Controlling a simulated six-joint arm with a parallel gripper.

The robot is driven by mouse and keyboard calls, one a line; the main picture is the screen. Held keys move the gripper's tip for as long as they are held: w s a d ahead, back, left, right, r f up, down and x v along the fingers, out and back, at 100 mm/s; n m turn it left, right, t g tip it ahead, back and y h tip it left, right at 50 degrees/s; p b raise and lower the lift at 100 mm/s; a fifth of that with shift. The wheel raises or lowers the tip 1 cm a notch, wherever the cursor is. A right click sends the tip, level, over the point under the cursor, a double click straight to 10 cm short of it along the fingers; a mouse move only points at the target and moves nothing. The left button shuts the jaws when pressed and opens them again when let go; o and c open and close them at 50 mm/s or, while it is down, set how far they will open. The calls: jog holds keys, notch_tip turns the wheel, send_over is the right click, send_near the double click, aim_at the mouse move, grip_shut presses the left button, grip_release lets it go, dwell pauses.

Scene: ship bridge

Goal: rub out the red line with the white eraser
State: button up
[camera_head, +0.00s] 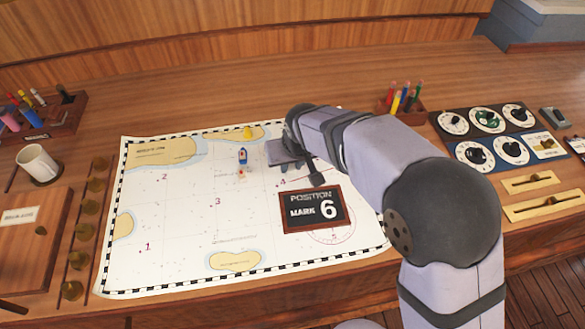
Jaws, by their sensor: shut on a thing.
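My gripper (297,178) is low over the upper right part of the white chart (185,225), near the printed 4. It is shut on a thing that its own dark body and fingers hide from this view. I cannot make out the white eraser anywhere in the open. A short, faint red trace (275,187) shows on the chart just left of my gripper. The rest of any red line there is hidden or too fine to see. I cannot tell whether the held thing touches the chart.
A dark "POSITION MARK 6" plate (313,209) lies just below my gripper. A pencil holder (402,108) and dial panels (487,121) are at right, a mug (38,164) at left. The chart's lower left is clear.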

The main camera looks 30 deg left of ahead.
aim_at(293, 174)
jog(key=shift+m, duration=0.3)
notch_tip(293, 174, down, 4)
jog(key=b, duration=0.3)
jog(key=shift+f, duration=0.1)
jog(key=w+d, duration=0.2)
jog(key=w, duration=0.1)
jog(key=w+d, duration=0.3)
jog(key=w, duration=0.1)
jog(key=w+d, duration=0.2)
jog(key=w, duration=0.2)
jog(key=shift+w+d, duration=0.1)
jog(key=shift+d, duration=0.25)
jog(key=s+a, duration=0.2)
jog(key=s, duration=0.1)
jog(key=s+a, duration=0.3)
jog(key=s, duration=0.1)
jog(key=s+a, duration=0.2)
jog(key=s, duration=0.2)
jog(key=shift+s+a, duration=0.1)
jog(key=shift+a, duration=0.3)
jog(key=shift+d+f+b, duration=0.1)
jog(key=shift+f+b, duration=0.2)
jog(key=shift+f, duration=0.15)
dwell(2.8)
jog(key=shift+w+d, duration=0.65)
jog(key=shift+w, duration=0.3)
